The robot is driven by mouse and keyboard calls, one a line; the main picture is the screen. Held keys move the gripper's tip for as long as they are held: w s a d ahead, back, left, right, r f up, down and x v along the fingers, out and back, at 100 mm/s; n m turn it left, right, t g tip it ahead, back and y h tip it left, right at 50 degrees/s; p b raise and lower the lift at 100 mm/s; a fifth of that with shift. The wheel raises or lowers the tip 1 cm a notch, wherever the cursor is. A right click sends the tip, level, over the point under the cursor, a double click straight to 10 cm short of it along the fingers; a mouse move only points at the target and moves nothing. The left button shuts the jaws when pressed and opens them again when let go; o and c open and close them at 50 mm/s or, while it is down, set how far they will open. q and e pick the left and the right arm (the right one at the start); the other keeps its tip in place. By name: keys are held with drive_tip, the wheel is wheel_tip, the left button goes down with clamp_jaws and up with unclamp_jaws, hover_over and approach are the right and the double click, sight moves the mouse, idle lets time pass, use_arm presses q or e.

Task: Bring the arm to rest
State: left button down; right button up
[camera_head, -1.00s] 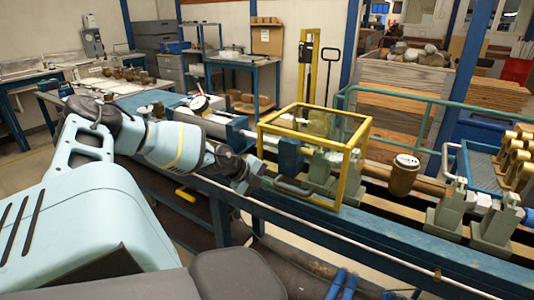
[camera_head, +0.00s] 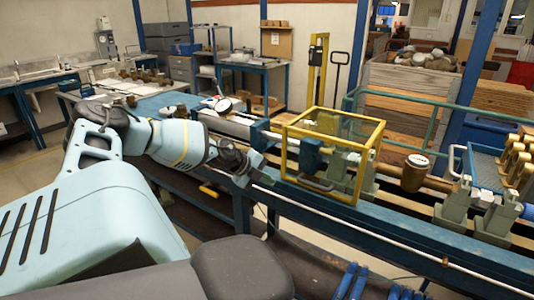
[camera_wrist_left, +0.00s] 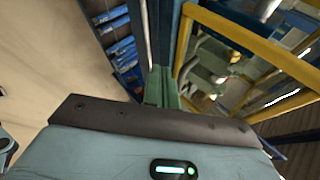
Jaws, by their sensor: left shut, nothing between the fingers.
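My left arm (camera_head: 180,143) comes in from the left and reaches toward the blue test bench. My left gripper (camera_head: 251,170) is shut and empty, just left of the yellow-framed guard (camera_head: 352,189) and by the bench's front edge. In the left wrist view the shut green-grey fingers of the gripper (camera_wrist_left: 162,80) show beside the yellow frame (camera_wrist_left: 183,42). The right gripper is in neither view.
The blue bench (camera_head: 400,228) runs from back left to front right. A brown meter (camera_head: 415,172) and grey clamps (camera_head: 452,204) stand on it right of the guard. A green rail (camera_head: 400,97) runs behind. Floor is open at the far left.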

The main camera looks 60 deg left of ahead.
use_arm(q)
drive_tip(key=shift+w, duration=0.1)
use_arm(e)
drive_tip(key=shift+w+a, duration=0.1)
use_arm(q)
drive_tip(key=s+d+f+n+t+h, duration=0.1)
drive_tip(key=s+d+f+n+h, duration=0.15)
drive_tip(key=d+f, duration=0.95)
drive_tip(key=s+d+f+n+h, duration=0.2)
drive_tip(key=s+d+f, duration=0.2)
drive_tip(key=d+f, duration=0.85)
drive_tip(key=s+d+f+n+g+y+p, duration=0.1)
drive_tip(key=s+d+f+n+y, duration=0.1)
drive_tip(key=s+d+n, duration=0.9)
drive_tip(key=s+d+y, duration=0.1)
drive_tip(key=s+d, duration=0.6)
drive_tip(key=s, duration=0.1)
drive_tip(key=shift+s+d+f+g+y, duration=0.2)
drive_tip(key=shift+d+f+g+y, duration=0.05)
drive_tip(key=shift+d+g+y, duration=0.15)
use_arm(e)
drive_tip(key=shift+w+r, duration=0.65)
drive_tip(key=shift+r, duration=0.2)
use_arm(q)
drive_tip(key=shift+s+a, duration=0.1)
drive_tip(key=shift+a, duration=0.05)
